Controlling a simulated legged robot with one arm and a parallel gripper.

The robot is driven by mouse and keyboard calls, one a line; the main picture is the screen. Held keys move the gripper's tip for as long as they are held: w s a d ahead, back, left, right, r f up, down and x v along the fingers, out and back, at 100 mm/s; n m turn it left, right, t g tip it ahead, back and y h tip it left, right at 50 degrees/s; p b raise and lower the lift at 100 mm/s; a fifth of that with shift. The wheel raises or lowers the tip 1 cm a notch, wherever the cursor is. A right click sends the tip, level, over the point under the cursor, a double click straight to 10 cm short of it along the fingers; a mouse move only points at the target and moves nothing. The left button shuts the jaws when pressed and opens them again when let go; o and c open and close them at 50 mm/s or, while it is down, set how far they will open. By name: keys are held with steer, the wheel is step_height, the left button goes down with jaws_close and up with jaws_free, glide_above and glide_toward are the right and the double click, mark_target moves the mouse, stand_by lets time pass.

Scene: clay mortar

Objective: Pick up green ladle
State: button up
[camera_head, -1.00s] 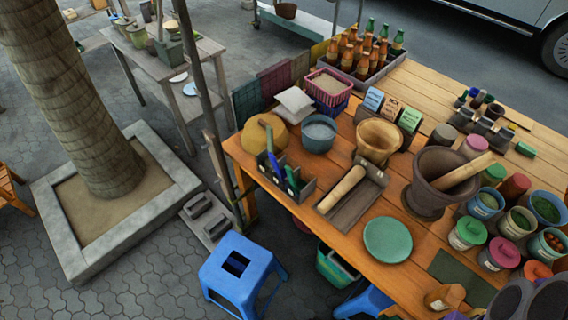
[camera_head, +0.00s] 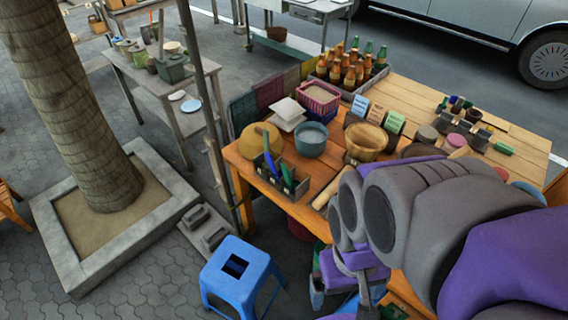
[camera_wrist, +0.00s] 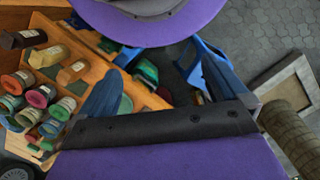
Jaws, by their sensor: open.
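A dark caddy (camera_head: 268,181) stands at the left front edge of the wooden table (camera_head: 322,181). A slim green handle (camera_head: 287,174), which looks like the green ladle, stands tilted in it beside a blue handle (camera_head: 271,165); the ladle's lower part is hidden. My gripper (camera_wrist: 158,70) shows in the wrist view as two blue fingers spread apart at the ends of a dark bar, with nothing between them. In the head view, my purple and grey arm comes in from the right, its end low beside the table front, right of and below the caddy.
A yellow-brown round pot (camera_head: 250,143), a blue-grey bowl (camera_head: 311,140) and a wooden mortar (camera_head: 366,141) crowd behind the caddy. A blue stool (camera_head: 237,273) stands in front of the table, below it. A metal post (camera_head: 207,110) rises left of the caddy. My arm hides much of the table's right side.

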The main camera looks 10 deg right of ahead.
steer(key=shift+c, duration=0.5)
